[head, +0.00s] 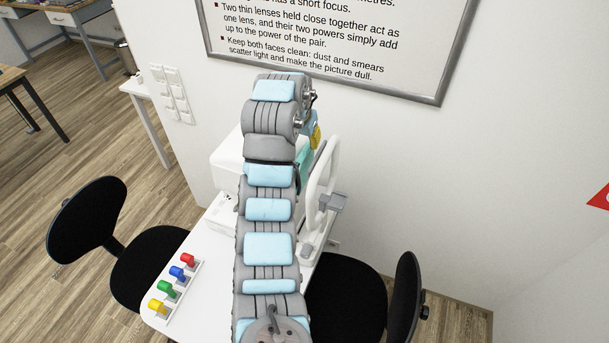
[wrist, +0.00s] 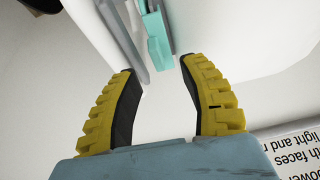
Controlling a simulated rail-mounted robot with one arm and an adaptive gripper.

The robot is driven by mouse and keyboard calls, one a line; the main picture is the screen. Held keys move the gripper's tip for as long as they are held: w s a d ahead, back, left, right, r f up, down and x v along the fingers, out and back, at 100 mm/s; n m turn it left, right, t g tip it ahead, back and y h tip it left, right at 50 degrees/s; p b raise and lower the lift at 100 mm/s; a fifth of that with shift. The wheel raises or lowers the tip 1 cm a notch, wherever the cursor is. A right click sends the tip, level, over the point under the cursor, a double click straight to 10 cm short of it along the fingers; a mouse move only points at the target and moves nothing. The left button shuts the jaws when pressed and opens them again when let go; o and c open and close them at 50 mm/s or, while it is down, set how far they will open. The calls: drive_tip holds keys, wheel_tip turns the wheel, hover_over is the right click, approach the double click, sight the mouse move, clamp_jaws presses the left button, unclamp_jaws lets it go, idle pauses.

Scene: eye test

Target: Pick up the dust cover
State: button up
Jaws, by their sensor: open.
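A white, smooth, box-like shape, which I take to be the dust cover (head: 225,160), stands on the white table behind my arm in the head view. My arm hides much of it. A large white surface at the upper right of the wrist view (wrist: 240,35) may be the same thing; I cannot be sure. My gripper (wrist: 157,68) has its yellow, black-lined fingers spread apart with nothing between them. Its tips point toward the gap beside a teal part (wrist: 158,45) and the white surface. In the head view only a bit of yellow shows past my arm.
A white upright frame (head: 318,190) with a grey block stands right of my arm. A rack of coloured pegs (head: 172,290) sits on the table's (head: 205,285) front left. Black chairs stand at left (head: 88,220) and right (head: 345,295). A framed wall poster (head: 330,45) hangs behind.

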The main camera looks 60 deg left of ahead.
sight(307, 147)
drive_tip(key=p+x, duration=0.1)
drive_tip(key=x, duration=0.3)
drive_tip(key=shift+w+d+f+p, duration=0.1)
drive_tip(key=shift+w+f+p, duration=0.05)
drive_tip(key=shift+f+p, duration=0.25)
drive_tip(key=shift+c, duration=0.2)
clamp_jaws()
